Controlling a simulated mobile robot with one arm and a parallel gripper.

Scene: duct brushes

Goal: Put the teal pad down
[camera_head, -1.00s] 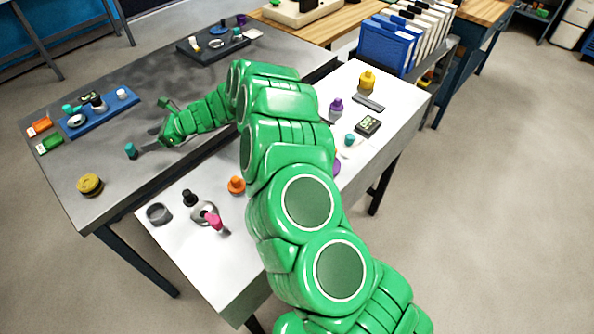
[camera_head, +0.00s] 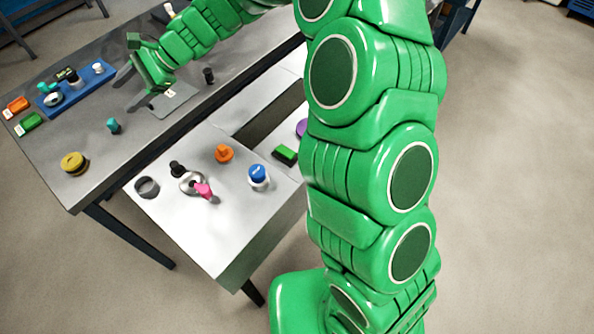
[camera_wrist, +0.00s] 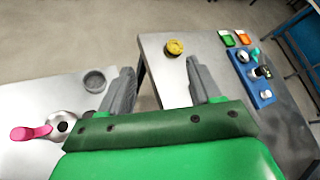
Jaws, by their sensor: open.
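I cannot make out the teal piece in the wrist view.
A blue tray (camera_head: 83,93) holds several small parts, one of them teal. Orange (camera_head: 17,104) and green (camera_head: 29,123) blocks and a yellow disc (camera_head: 74,163) lie nearby. The lighter table (camera_head: 225,235) holds a grey ring (camera_head: 147,187) and a pink-handled piece (camera_head: 203,190).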

